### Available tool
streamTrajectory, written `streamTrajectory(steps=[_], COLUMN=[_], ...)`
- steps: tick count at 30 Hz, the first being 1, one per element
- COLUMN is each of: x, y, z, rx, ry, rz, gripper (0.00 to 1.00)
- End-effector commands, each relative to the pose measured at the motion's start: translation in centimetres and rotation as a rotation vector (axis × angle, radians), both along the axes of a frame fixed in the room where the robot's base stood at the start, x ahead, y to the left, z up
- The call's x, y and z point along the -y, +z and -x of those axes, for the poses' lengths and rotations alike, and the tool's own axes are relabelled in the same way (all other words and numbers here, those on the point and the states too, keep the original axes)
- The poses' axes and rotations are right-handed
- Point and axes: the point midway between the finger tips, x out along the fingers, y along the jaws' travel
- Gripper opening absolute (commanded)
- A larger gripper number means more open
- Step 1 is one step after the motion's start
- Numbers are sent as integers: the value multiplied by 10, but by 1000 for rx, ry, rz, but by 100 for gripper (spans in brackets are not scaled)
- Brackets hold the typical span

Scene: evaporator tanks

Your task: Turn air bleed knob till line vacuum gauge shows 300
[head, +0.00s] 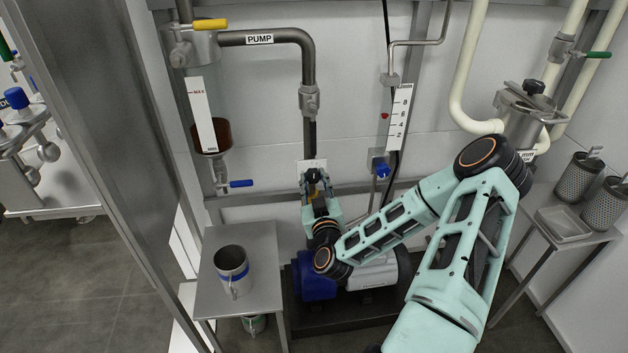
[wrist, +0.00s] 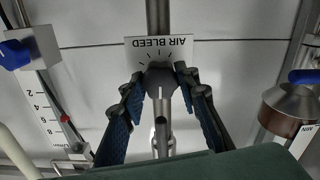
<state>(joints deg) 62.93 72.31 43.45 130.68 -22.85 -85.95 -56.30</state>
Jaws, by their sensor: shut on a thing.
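The air bleed knob (wrist: 160,82) is dark and round, with a pale line on its face. It sits in front of a white plate (wrist: 172,43) lettered AIR BLEED, upside down in the wrist view, with tick marks around the knob. My gripper (wrist: 160,74) has one finger on each side of the knob and is shut on it. In the head view my gripper (head: 314,180) is at the small white plate (head: 309,164) below the pump pipe, and it mostly hides the knob. I cannot make out a line vacuum gauge in either view.
A blue pump motor (head: 317,278) stands on the floor below my gripper. A steel table (head: 262,255) with a metal jug (head: 232,268) is to the left. A flow meter (head: 399,118) with a blue knob (head: 382,171) is close on the right. A blue-handled valve (head: 240,183) is left.

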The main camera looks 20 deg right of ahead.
Motion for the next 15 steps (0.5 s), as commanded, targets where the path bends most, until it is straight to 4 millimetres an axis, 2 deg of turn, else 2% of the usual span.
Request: streamTrajectory(steps=[8,15], x=[-1,0], y=[0,0], z=[0,0], rx=[47,109], ry=[1,0], rz=[-158,-373], gripper=[5,5])
